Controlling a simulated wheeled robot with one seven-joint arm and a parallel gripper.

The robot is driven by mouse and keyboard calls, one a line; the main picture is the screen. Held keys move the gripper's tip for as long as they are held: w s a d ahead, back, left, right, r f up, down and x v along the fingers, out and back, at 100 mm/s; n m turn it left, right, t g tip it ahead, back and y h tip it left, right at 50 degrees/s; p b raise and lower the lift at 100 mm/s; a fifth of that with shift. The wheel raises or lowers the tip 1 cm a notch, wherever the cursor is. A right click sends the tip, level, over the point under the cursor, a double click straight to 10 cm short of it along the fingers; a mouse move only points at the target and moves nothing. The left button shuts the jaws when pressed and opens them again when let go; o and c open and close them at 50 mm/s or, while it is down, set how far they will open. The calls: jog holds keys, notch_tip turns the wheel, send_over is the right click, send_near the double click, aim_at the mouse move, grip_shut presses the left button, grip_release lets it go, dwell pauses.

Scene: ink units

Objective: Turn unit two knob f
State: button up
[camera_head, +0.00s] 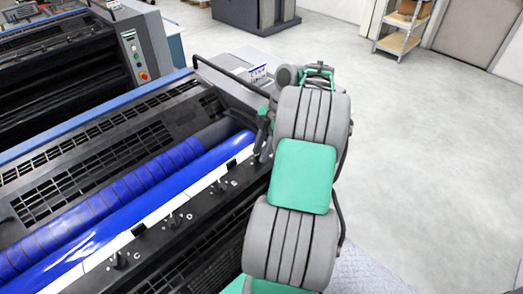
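The ink unit nearest me, with a blue-inked roller (130,185), runs diagonally from the lower left to the arm. Along its black front rail stands a row of small black knobs (175,217) with pale letters beside them, too small to read surely. Which one is knob f I cannot tell; the far end of the row is partly hidden by my arm. My gripper (259,147) points down at that far right end of the row, beside my grey and green arm. Its fingertips are small and dark against the rail, so I cannot tell whether they touch a knob or are open.
A second press unit with a control panel (137,58) of buttons stands behind at the upper left. A black handrail (232,76) rises near the unit's far end. The grey floor (430,150) at the right is clear, with a shelf (403,28) farther back.

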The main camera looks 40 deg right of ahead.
grip_shut()
dwell(0.3)
jog(key=shift+m, duration=0.3)
jog(key=m+t+b, duration=0.1)
jog(key=m+b, duration=0.1)
jog(key=shift+s+f+m, duration=0.1)
jog(key=shift+f+m, duration=0.05)
jog(key=shift+m, duration=0.15)
jog(key=m+h+b, duration=0.1)
jog(key=m+b, duration=0.1)
jog(key=m+t+b, duration=0.1)
jog(key=m, duration=0.2)
jog(key=shift+s+a+t+h+b, duration=0.15)
jog(key=shift+t+h+b, duration=0.15)
jog(key=shift+h+b, duration=0.1)
jog(key=m+h+b, duration=0.1)
jog(key=m, duration=0.2)
jog(key=m+t+h+b, duration=0.1)
jog(key=m+b, duration=0.1)
jog(key=m, duration=0.1)
jog(key=shift+a+m, duration=0.15)
jog(key=shift+m, duration=0.25)
jog(key=m+h+b, duration=0.2)
jog(key=m+b, duration=0.1)
jog(key=m, duration=0.1)
jog(key=shift+a+m, duration=0.1)
jog(key=shift+m, duration=0.3)
jog(key=shift+g, duration=0.3)
